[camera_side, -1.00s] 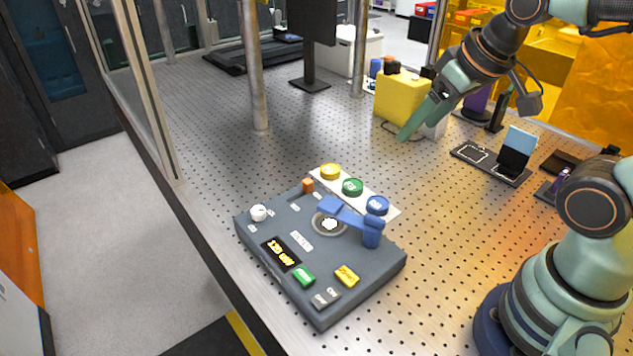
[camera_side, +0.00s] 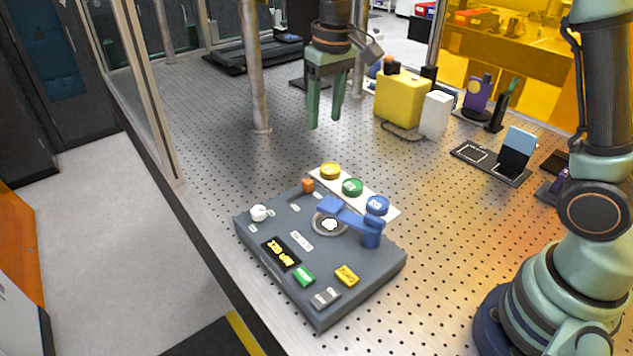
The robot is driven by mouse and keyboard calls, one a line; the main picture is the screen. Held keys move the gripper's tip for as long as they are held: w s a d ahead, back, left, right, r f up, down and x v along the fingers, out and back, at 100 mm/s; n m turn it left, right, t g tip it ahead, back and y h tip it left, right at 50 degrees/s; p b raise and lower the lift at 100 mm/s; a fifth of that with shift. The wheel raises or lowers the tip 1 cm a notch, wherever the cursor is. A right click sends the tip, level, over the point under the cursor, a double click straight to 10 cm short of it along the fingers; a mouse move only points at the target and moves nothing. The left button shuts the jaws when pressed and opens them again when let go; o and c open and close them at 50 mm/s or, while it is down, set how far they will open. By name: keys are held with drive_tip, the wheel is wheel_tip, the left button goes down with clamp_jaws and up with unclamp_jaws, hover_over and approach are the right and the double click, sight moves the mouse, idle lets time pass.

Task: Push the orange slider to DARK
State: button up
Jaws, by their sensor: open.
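The orange slider (camera_side: 308,185) is a small orange block at the back-left edge of the grey instrument panel (camera_side: 265,225). Small white labels lie near it, too small to read, so I cannot tell which one says DARK. My gripper (camera_side: 325,122) points down above the table, behind the panel and above and beyond the slider. Its two green fingers are apart with nothing between them. It does not touch the slider.
A blue arm (camera_side: 350,215) stands over the panel's round stage. Yellow (camera_side: 330,171), green (camera_side: 352,187) and blue (camera_side: 377,205) discs sit on a white strip behind. A white knob (camera_side: 259,212) is left of the slider. A metal post (camera_side: 258,70) rises left of my gripper.

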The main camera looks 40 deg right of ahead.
sight(308, 181)
drive_tip(key=shift+g, duration=0.6)
drive_tip(key=w+f, duration=0.1)
drive_tip(key=f, duration=0.4)
drive_tip(key=w+a+f, duration=0.1)
drive_tip(key=f, duration=0.5)
drive_tip(key=w+a+f, duration=0.1)
drive_tip(key=f, duration=0.4)
drive_tip(key=shift+w+f, duration=0.1)
drive_tip(key=shift+f, duration=0.25)
clamp_jaws()
drive_tip(key=shift+r, duration=0.1)
